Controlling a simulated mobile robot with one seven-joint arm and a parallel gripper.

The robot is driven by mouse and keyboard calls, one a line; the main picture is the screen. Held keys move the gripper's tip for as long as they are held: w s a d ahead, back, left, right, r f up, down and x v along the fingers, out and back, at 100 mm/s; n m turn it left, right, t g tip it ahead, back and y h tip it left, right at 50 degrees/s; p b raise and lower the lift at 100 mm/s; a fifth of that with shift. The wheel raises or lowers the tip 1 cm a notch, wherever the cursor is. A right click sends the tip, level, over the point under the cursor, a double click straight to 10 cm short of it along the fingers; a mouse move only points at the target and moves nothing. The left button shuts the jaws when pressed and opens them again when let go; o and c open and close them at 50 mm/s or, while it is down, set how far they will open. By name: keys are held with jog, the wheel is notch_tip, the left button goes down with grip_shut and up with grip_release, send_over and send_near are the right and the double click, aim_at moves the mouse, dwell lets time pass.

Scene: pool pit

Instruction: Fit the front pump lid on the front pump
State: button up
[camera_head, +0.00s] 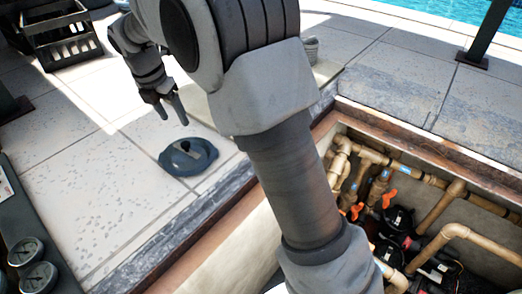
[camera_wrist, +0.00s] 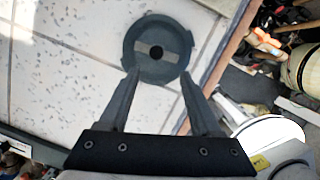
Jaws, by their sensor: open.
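A round blue-grey lid (camera_head: 201,164) with lugs on its rim lies on the pale paving left of the pit. In the wrist view the lid (camera_wrist: 133,47) shows a light bar and a dark centre. My gripper (camera_head: 172,115) is open and empty above and behind the lid in the head view. In the wrist view my gripper (camera_wrist: 159,75) has its fingertips near the lid's lower edge; I cannot tell the height gap. Black pump parts (camera_head: 398,218) sit in the pit at right, partly hidden by my arm; I cannot tell which is the front pump.
Tan pipes (camera_head: 455,232) with orange valve handles fill the pit. A stone-and-brick edge (camera_head: 232,190) borders it. A black crate (camera_head: 62,40) stands at the upper left, and gauges (camera_head: 38,276) at the lower left. Paving around the lid is clear.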

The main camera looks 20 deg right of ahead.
jog(key=s+d+r+m+t+y, duration=0.1)
jog(key=s+d+r+m, duration=1)
jog(key=s+m, duration=0.4)
jog(key=s+d+f+m+t, duration=0.1)
jog(key=s+d+m, duration=0.2)
jog(key=s+m, duration=0.3)
jog(key=s+d+f+m+t, duration=0.1)
jog(key=s+d+f+m, duration=0.1)
jog(key=s+m, duration=0.5)
jog(key=shift+s+d+f+m+y, duration=0.3)
jog(key=shift+s+d, duration=0.55)
jog(key=shift+s, duration=0.4)
jog(key=shift+c, duration=0.3)
